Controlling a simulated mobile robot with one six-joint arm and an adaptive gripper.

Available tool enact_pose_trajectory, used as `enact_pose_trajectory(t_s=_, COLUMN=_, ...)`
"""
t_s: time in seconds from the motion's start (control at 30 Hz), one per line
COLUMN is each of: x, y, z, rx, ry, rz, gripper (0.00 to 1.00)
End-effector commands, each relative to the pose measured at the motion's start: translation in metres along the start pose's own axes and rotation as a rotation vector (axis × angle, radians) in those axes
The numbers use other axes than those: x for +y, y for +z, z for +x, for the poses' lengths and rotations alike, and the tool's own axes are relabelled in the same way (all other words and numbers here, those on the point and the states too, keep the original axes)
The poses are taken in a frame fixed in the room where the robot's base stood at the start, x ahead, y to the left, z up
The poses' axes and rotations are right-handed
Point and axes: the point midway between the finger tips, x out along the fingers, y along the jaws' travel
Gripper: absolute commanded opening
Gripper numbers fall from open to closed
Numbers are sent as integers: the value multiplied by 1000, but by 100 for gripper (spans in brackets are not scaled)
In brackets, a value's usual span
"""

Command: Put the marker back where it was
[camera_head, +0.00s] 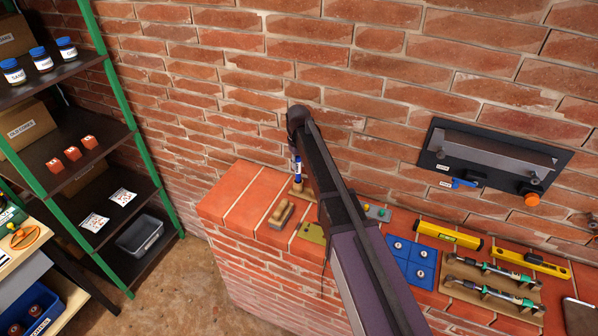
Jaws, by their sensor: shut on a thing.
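The marker (297,168) is a slim white and blue stick, upright or nearly so, above a small wooden block (309,191) on the brick ledge. My gripper (295,152) is at the marker's upper end, shut on it, and mostly hidden by my dark arm. The arm crosses the middle of the view and covers part of the block. I cannot tell whether the marker's lower end is in the block or just above it.
A wooden brush-like block (281,214) and an olive plate (312,233) lie close by on the ledge (237,195). A blue tray (411,262), yellow level (449,234) and tool rack (490,294) stand to the right. The ledge's left end is clear.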

Motion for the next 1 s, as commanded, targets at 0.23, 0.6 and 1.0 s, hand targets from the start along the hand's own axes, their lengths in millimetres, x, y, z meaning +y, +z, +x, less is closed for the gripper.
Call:
enact_pose_trajectory(t_s=0.23, x=0, y=0, z=23, rx=0, ry=0, rz=-1, gripper=0)
enact_pose_trajectory(t_s=0.6, x=-1, y=0, z=34, rx=0, ry=0, rz=-1, gripper=0)
enact_pose_trajectory(t_s=1.0, x=-2, y=0, z=37, rx=0, ry=0, rz=-2, gripper=30)
